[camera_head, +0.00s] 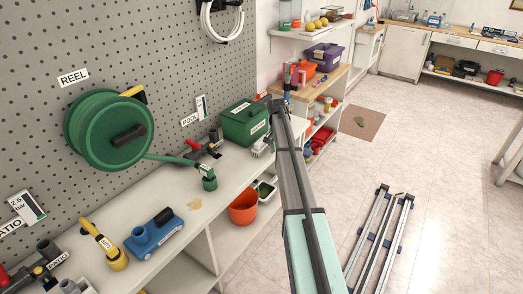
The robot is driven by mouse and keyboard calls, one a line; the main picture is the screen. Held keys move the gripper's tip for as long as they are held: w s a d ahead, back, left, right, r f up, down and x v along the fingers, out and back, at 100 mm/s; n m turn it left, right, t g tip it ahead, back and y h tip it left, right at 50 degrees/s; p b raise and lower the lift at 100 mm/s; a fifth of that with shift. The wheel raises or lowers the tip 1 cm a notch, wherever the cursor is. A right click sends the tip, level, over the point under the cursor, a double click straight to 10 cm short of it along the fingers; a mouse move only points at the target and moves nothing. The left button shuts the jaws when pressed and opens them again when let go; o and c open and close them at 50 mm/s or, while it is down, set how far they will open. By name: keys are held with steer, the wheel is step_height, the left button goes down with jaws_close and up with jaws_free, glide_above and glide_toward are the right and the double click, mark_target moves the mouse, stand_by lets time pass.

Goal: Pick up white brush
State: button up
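A small white object with a ragged lower edge, which looks like the white brush (261,148), lies at the bench's right end, in front of the green box (243,123). My arm passes just to the right of it and may hide part of it. The dark end of my arm, with my gripper (279,104), is beyond and slightly right of the brush, near the green box's right side. The fingers are too small and dark to tell open from shut. I see nothing clearly held.
The bench (187,215) holds a blue pump-like device (153,237), a yellow-handled tool (104,245) and a hose end. A green hose reel (108,130) hangs on the pegboard. An orange bucket (242,208) stands below. A rail frame (380,240) lies on the open floor at right.

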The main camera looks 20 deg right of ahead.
step_height(320, 180, up, 15)
steer(key=t, duration=0.1)
glide_above(262, 145)
steer(key=w+d, duration=0.2)
steer(key=shift+n+y, duration=0.3)
steer(key=shift+y, duration=0.1)
steer(key=f+p, duration=0.1)
steer(key=f, duration=0.2)
steer(key=f+p, duration=0.1)
steer(key=f, duration=0.3)
steer(key=f+p, duration=0.1)
steer(key=f, duration=0.3)
steer(key=shift+w+a+f, duration=0.15)
steer(key=shift+a+f, duration=0.1)
steer(key=shift+a, duration=0.05)
steer(key=shift+a+f+p, duration=0.15)
steer(key=shift+f+p, duration=0.3)
steer(key=shift+f, duration=0.9)
steer(key=shift+a+f+p, duration=0.1)
steer(key=shift+f+p, duration=0.3)
steer(key=shift+f, duration=0.9)
steer(key=c, duration=1.3)
